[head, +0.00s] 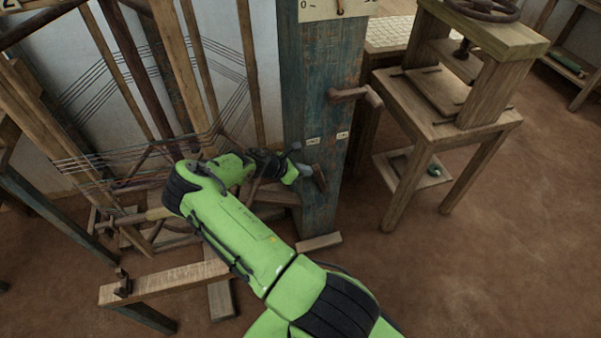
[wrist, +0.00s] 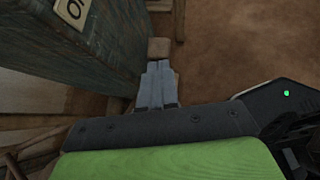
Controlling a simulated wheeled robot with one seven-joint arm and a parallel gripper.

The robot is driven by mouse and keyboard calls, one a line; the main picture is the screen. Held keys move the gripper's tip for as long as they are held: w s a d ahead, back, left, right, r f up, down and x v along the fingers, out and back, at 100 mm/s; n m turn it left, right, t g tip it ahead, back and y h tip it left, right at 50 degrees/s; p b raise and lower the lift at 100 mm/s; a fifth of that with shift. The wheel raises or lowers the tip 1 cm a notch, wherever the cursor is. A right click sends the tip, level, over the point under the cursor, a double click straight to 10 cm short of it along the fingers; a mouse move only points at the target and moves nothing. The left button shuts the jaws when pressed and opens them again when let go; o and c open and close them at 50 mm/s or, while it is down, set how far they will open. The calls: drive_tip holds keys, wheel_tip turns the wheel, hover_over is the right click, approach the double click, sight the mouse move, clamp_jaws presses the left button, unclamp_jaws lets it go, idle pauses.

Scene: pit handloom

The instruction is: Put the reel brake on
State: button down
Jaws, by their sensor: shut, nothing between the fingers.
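A blue-green worn wooden post (head: 318,90) stands at the centre of the head view, with two small pale labels (head: 313,140) low on its face. A short dark brown lever (head: 320,178) sticks out below the labels; I take it for the reel brake. My gripper (head: 301,171) is at the lever's left side, fingers shut and empty. In the wrist view the shut fingers (wrist: 157,85) point at the lever's brown end (wrist: 159,50), close to it; I cannot tell whether they touch. A label (wrist: 72,11) shows on the post, its lettering partly cut off.
A wooden crank handle (head: 355,95) juts from the post higher up. A wooden stand with a wheel (head: 480,8) is at the right. A loom frame with stretched threads (head: 110,170) fills the left. Bare brown floor (head: 480,260) lies open at lower right.

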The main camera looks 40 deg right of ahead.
drive_tip(key=shift+r, duration=0.1)
drive_tip(key=s+d+r+t+y+p, duration=0.2)
drive_tip(key=s+d+y+p, duration=0.2)
drive_tip(key=d, duration=0.7)
drive_tip(key=shift+s+d+m+y+p, duration=0.2)
drive_tip(key=shift+s+m+y+p, duration=0.15)
drive_tip(key=shift+s+p, duration=1.1)
drive_tip(key=shift+w+p, duration=0.25)
drive_tip(key=shift+p, duration=0.05)
